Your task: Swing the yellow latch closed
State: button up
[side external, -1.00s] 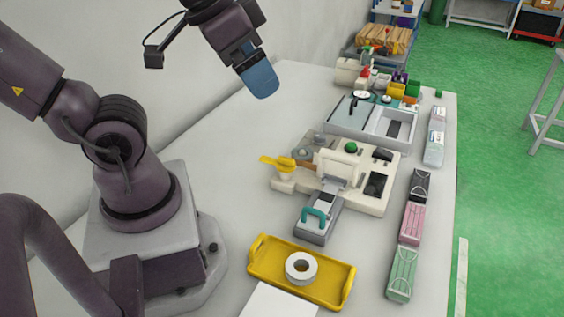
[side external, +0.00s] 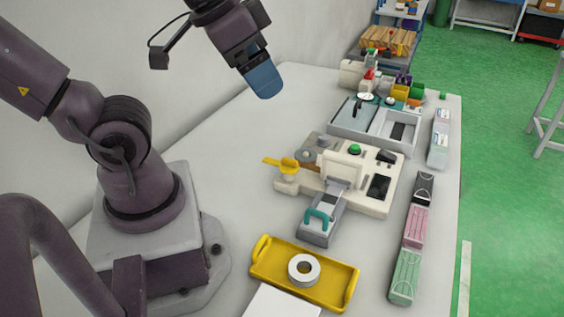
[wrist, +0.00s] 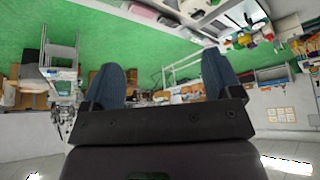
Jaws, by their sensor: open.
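The yellow latch (side external: 282,164) is a small lever on a cream post at the left side of the cream machine (side external: 345,178). Its arm points out to the left, away from the machine body. My gripper (side external: 266,90) is high above the table in the side external view, up and to the left of the latch, well apart from it. In the wrist view my gripper (wrist: 165,82) shows two blue fingers spread apart with nothing between them. The latch cannot be made out in the wrist view.
A teal-handled grey slide (side external: 320,222) sits at the machine's front. A yellow tray (side external: 258,273) holds a white roll (side external: 303,269). Black, pink and green packs (side external: 405,275) line the right edge. A grey two-part bin (side external: 350,129) stands behind. The table left of the machine is clear.

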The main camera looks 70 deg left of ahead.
jog(key=shift+a+f, duration=0.2)
jog(key=c, duration=0.3)
jog(key=shift+w+a+f+n+g, duration=0.35)
jog(key=shift+a+f+g, duration=0.15)
jog(key=shift+f, duration=0.1)
jog(key=shift+w+a+f+n+g, duration=0.25)
jog(key=shift+w+a+f+g, duration=0.15)
jog(key=shift+a+f, duration=0.15)
jog(key=c, duration=0.5)
jog(key=shift+o, duration=0.2)
jog(key=m+g, duration=0.4)
jog(key=m, duration=0.6)
send_near(289, 159)
notch_tip(289, 159, down, 9)
jog(key=shift+s+f, duration=0.1)
jog(key=shift+f, duration=0.05)
jog(key=shift+c, duration=0.4)
grip_shut()
